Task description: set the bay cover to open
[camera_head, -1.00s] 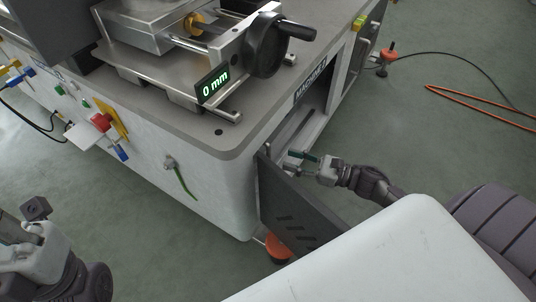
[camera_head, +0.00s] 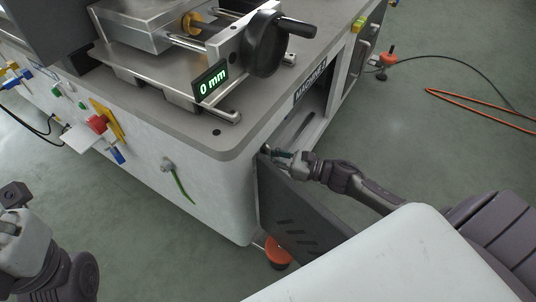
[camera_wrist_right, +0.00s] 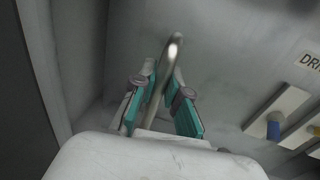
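The bay cover (camera_head: 290,208) is a dark grey slotted panel at the machine's near corner in the head view. It stands swung out at an angle, with the bay opening (camera_head: 316,100) uncovered behind it. My right gripper (camera_head: 279,153) is at the cover's upper edge, on the bay side. In the right wrist view its teal-padded fingers (camera_wrist_right: 163,76) are apart, with a bent metal bar (camera_wrist_right: 170,58) between them and visible gaps beside it. I cannot tell whether this bar is the cover's handle. My left arm shows at the left edge; its fingertips cannot be made out.
The machine's worktop (camera_head: 215,138) carries a black handwheel (camera_head: 264,45) and a display (camera_head: 211,82) reading 0 mm. An orange foot (camera_head: 278,252) stands below the cover. An orange cable (camera_head: 480,99) lies on the floor at right. Blue-ended parts (camera_wrist_right: 273,130) show in the wrist view.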

